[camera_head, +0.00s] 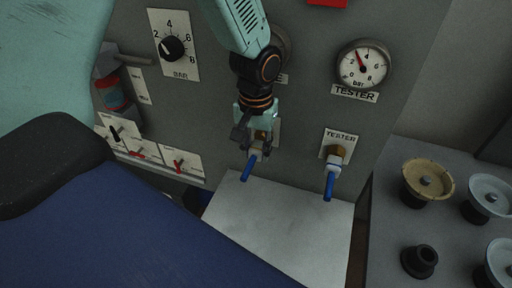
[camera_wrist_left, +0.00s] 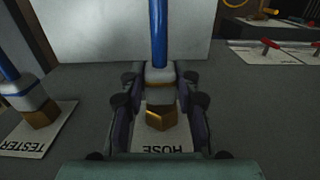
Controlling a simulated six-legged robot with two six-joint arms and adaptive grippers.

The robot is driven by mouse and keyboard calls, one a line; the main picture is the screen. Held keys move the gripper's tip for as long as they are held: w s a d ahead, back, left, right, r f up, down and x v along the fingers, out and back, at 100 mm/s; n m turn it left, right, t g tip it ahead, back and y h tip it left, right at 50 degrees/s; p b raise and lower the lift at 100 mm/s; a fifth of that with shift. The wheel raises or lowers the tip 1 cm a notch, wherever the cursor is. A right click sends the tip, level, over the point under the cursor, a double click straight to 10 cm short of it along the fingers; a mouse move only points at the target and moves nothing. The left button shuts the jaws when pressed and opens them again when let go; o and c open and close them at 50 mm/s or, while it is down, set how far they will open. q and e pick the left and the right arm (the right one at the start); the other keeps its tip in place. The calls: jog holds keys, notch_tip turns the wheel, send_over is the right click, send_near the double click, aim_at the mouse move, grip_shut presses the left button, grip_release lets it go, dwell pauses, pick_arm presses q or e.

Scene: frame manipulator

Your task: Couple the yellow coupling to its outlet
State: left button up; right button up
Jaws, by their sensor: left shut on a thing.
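My left gripper (camera_head: 256,145) is at the panel in the head view. In the left wrist view my left gripper (camera_wrist_left: 159,105) is shut around a pale coupling (camera_wrist_left: 159,76) with a blue hose (camera_wrist_left: 159,35). A brass nut (camera_wrist_left: 160,118) shows between the fingers, in front of the plate marked HOSE (camera_wrist_left: 168,147). The fingers hide part of this joint, so I cannot tell how far the coupling sits on the nut. No clearly yellow coupling can be made out. My right gripper is not in view.
A second pale coupling (camera_head: 334,163) with a blue hose (camera_head: 328,187) sits at the brass TESTER outlet (camera_head: 337,151). A gauge (camera_head: 363,65) is above it. A white board (camera_head: 285,225) lies below. Round caps, one yellowish (camera_head: 428,181), stand on the right bench (camera_head: 385,230).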

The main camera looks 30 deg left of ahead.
pick_arm(q)
jog(key=shift+s+p, duration=0.1)
jog(key=shift+p, duration=0.5)
dwell(0.9)
jog(key=shift+w+a, duration=0.15)
jog(key=shift+w, duration=0.45)
